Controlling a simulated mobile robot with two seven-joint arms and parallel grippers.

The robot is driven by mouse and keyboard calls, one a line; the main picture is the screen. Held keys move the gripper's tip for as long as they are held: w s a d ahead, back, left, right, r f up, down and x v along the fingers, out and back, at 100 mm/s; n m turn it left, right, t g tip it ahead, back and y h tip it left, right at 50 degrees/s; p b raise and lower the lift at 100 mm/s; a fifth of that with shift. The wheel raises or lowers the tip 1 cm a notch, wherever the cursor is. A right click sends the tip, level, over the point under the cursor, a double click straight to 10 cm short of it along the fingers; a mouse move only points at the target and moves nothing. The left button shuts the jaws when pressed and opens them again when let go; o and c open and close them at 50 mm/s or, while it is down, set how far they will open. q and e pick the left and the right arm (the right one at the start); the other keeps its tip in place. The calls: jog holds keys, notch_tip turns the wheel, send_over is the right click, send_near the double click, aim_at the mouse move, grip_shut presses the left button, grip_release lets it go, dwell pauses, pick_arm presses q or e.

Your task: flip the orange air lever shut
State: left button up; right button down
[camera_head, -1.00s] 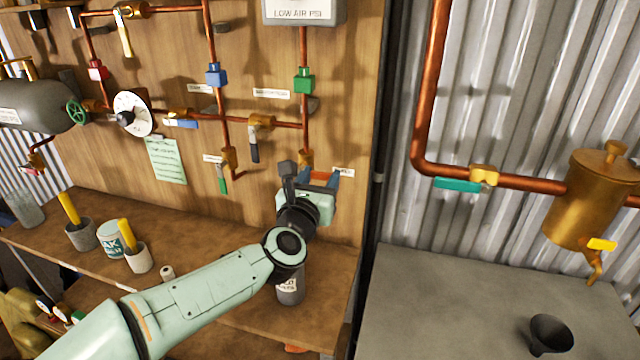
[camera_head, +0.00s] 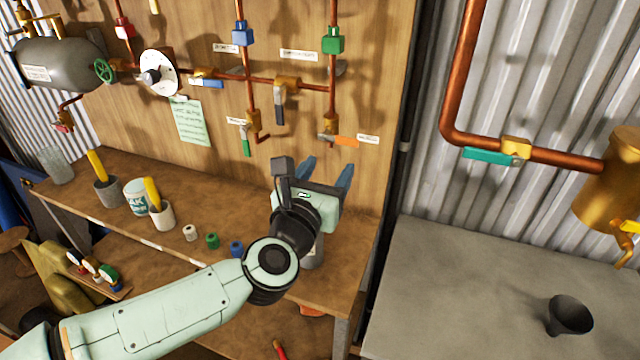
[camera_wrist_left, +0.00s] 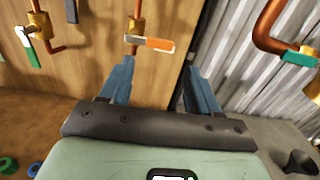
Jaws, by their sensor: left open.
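The orange air lever (camera_head: 346,140) is on a brass valve (camera_head: 330,128) at the foot of a copper pipe on the wooden board. It points right, lying crosswise to the vertical pipe. In the left wrist view the lever (camera_wrist_left: 160,44) shows ahead of the fingertips, between their lines. My left gripper (camera_head: 328,168) is open and empty, below the lever in the head view and apart from it. Its two blue fingers also show in the left wrist view (camera_wrist_left: 158,70). My right gripper is not in view.
A green-handled valve (camera_head: 246,145) and a dark-handled valve (camera_head: 279,105) sit left of the lever. The wooden bench (camera_head: 345,235) below carries cups and small spools. A grey table (camera_head: 470,290) with a black funnel (camera_head: 569,315) stands right.

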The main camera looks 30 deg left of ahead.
pick_arm(q)
jog(key=shift+v, duration=1.8)
